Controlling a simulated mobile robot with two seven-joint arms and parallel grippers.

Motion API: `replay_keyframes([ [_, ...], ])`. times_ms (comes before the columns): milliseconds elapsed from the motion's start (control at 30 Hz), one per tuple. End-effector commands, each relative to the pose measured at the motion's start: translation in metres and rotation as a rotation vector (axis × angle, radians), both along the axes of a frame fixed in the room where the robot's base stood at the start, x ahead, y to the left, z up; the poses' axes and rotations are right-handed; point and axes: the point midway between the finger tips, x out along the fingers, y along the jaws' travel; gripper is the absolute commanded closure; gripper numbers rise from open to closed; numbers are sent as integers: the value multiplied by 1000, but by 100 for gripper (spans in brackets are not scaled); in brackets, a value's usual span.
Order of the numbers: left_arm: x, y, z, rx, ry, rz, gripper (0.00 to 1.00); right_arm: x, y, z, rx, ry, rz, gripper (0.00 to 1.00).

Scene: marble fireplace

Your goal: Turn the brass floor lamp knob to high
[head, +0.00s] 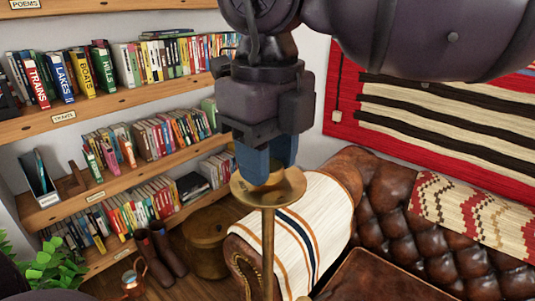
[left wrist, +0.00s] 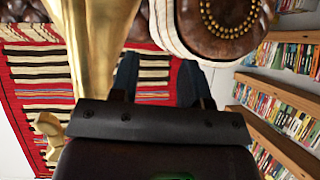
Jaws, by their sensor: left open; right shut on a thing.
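The brass floor lamp shows in the head view as a shallow brass dish (head: 287,187) on a thin upright pole (head: 268,245). My right gripper (head: 268,176) points down at the dish, its blue fingers shut on the lamp's knob at the dish's middle. The fingers hide the knob, so its setting cannot be read. In the left wrist view, a large flared brass piece (left wrist: 97,45) rises close to the camera, with a small brass part (left wrist: 48,130) at the left. My left gripper (left wrist: 157,78) is open and empty, its dark blue fingers apart beside the brass.
Bookshelves (head: 130,100) full of books line the left wall. A tufted brown leather sofa (head: 400,225) with a striped throw (head: 300,225) stands right of the lamp. A red striped hanging (head: 345,100) covers the wall behind. A plant (head: 55,265), boots (head: 160,255) and a copper jug (head: 133,280) are lower left.

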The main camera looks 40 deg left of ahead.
Motion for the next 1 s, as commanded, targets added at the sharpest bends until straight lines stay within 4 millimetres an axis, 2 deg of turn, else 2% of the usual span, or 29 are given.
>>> replay_keyframes([
  [1000,-5,1,-2,1,9,3,57,1,0,3,5,-2,-948,87],
])
